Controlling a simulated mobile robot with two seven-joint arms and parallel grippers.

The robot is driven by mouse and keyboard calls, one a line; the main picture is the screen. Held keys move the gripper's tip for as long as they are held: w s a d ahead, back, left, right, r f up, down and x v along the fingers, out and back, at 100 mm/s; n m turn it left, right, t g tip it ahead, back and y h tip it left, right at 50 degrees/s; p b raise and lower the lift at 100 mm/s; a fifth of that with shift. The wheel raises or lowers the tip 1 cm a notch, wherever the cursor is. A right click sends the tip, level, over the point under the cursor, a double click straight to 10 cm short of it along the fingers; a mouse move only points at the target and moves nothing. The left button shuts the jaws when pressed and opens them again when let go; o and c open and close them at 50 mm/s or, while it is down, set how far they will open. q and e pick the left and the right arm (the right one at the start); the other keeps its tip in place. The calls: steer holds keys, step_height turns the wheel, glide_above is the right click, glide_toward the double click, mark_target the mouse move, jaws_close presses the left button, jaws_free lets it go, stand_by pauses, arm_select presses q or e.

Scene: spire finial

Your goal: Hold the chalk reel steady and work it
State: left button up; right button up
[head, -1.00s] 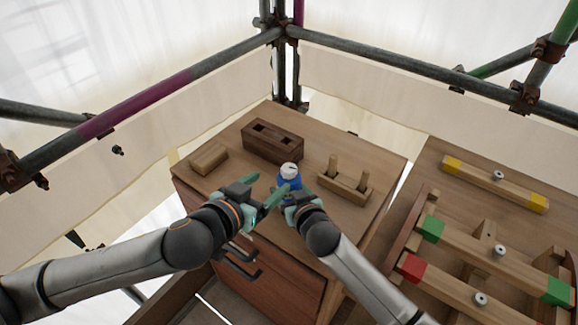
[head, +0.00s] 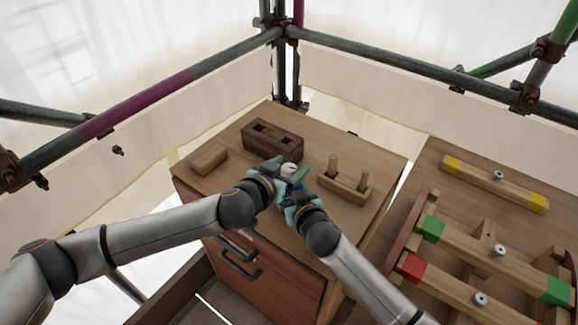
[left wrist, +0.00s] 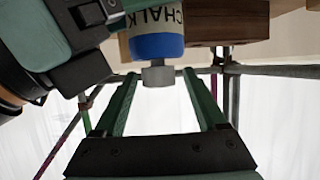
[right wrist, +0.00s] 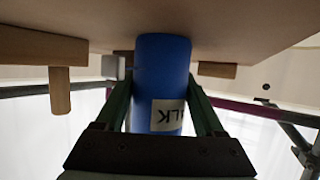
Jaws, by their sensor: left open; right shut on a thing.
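The chalk reel is a blue cylinder with a white "CHALK" label and a pale top (head: 289,169). It stands over the cabinet top, mostly hidden by my grippers in the head view. My right gripper (head: 296,190) is shut on its blue body (right wrist: 162,75), which sits between the fingers in the right wrist view. My left gripper (head: 277,172) is open beside the reel's upper part. In the left wrist view a small grey knob (left wrist: 158,76) on the reel lies between the spread fingers, with the blue band (left wrist: 157,46) beyond them. I cannot tell whether either finger touches the knob.
A bench with colour-ended bars (head: 495,183) is at right. Scaffold tubes run behind. An open drawer lies below.

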arm_select(q)
steer(key=shift+c, duration=0.2)
jaws_close()
stand_by(0.3)
steer(key=shift+f+m+g+h, duration=0.1)
steer(key=shift+m+g+h, duration=0.2)
steer(key=shift+m+g+h, duration=0.7)
steer(key=shift+m+h, duration=0.3)
steer(key=shift+m, duration=0.1)
steer(key=shift+s+d+m+g+h, duration=0.15)
steer(key=shift+d+m+g+h, duration=0.1)
steer(key=shift+m+g+h, duration=0.45)
steer(key=shift+s+d+m+g+h, duration=0.2)
steer(key=shift+m+g+h, duration=0.35)
steer(key=shift+m, duration=0.25)
steer(key=shift+w+a+m+g+h, duration=0.15)
steer(key=shift+m+g+h, duration=0.25)
steer(key=shift+m+g, duration=0.45)
steer(key=shift+w+a+m+g+h, duration=0.15)
steer(key=shift+m+g+h, duration=0.2)
steer(key=shift+m+g, duration=0.45)
steer(key=shift+w+d+r+m+g+h, duration=0.1)
steer(key=shift+r+m+g+h, duration=0.05)
steer(key=shift+m+g, duration=0.95)
steer(key=shift+w+r+m+g+h, duration=0.1)
steer(key=shift+r+m+g+h, duration=0.05)
steer(key=shift+m+g, duration=0.9)
steer(key=shift+g, duration=0.55)
steer(key=shift+s+m+g, duration=0.1)
steer(key=shift+m+g, duration=0.2)
